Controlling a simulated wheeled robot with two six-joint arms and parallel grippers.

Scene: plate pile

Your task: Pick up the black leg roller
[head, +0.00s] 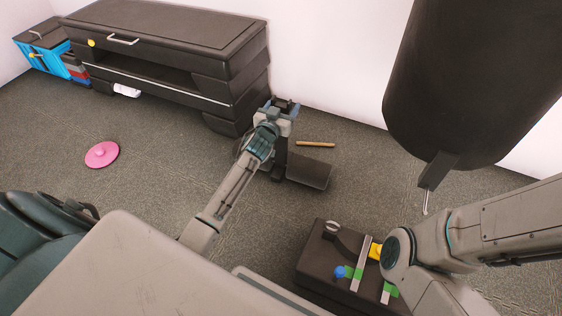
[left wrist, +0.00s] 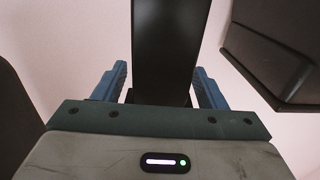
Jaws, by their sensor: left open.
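The black leg roller (head: 310,171) lies on the grey floor in the middle of the head view, a dark rounded piece with an upright part beside my left gripper. My left gripper (head: 282,106) is at its upper left, and my forearm covers part of it. In the left wrist view, my left gripper (left wrist: 160,70) is open, with a blue finger on each side of a long black part (left wrist: 170,45). I cannot tell whether the fingers touch this part. My right arm comes in from the right in the head view; its gripper does not show.
A black cabinet (head: 170,55) stands against the wall behind. A big black cylinder (head: 470,80) hangs at upper right. A dark box (head: 318,262) with small items sits near the right arm. A wooden stick (head: 315,144) and a pink disc (head: 102,154) lie on the floor.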

